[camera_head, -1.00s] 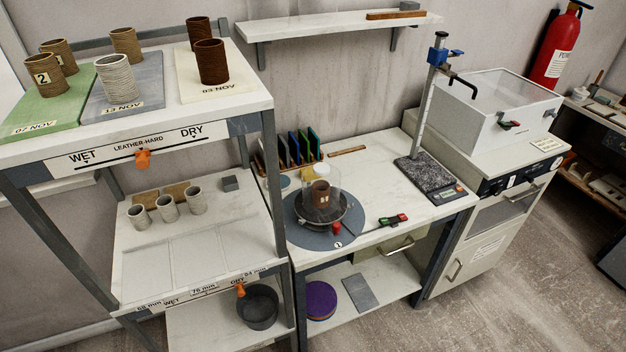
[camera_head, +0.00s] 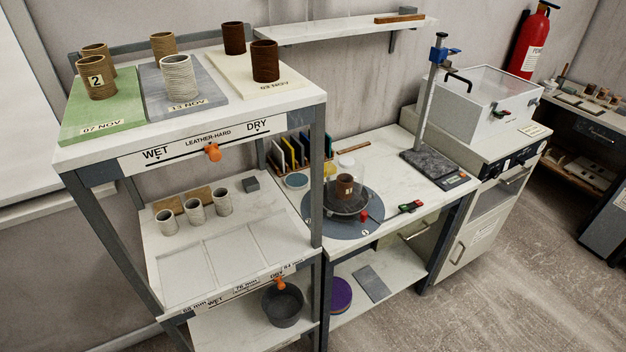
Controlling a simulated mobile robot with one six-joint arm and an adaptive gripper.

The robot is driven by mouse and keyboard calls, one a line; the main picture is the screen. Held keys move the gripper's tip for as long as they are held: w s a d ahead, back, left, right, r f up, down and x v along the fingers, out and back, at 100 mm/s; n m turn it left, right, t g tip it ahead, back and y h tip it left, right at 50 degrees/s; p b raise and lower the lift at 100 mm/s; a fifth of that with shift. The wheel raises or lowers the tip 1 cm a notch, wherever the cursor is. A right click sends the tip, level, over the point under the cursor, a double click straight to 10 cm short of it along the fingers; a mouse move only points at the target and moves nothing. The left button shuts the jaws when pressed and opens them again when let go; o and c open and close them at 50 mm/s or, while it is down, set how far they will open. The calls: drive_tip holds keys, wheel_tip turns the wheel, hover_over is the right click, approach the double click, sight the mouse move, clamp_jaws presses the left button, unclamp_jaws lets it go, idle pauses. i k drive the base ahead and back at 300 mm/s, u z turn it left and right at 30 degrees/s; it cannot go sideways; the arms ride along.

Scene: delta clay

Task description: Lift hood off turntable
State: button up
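A clear hood (camera_head: 363,176) stands on the turntable (camera_head: 347,201), around a brown clay cup (camera_head: 345,186). The turntable is a dark disc on a round blue-grey mat (camera_head: 340,225) on the white bench. A small red part (camera_head: 365,216) sits at the turntable's front right edge. A shelf post stands close to the left of the mat and hides part of its edge. My gripper is not in view.
A tall shelf (camera_head: 215,124) with cups on boards fills the left. A stand with a blue clamp (camera_head: 437,52) and a glass-lidded box (camera_head: 485,100) are at the right. Grey floor is open at the lower right.

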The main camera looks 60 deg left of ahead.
sight(346, 174)
drive_tip(key=u, duration=0.05)
drive_tip(key=k, duration=1.75)
drive_tip(key=u, duration=1.85)
drive_tip(key=i, duration=0.85)
drive_tip(key=u, duration=0.05)
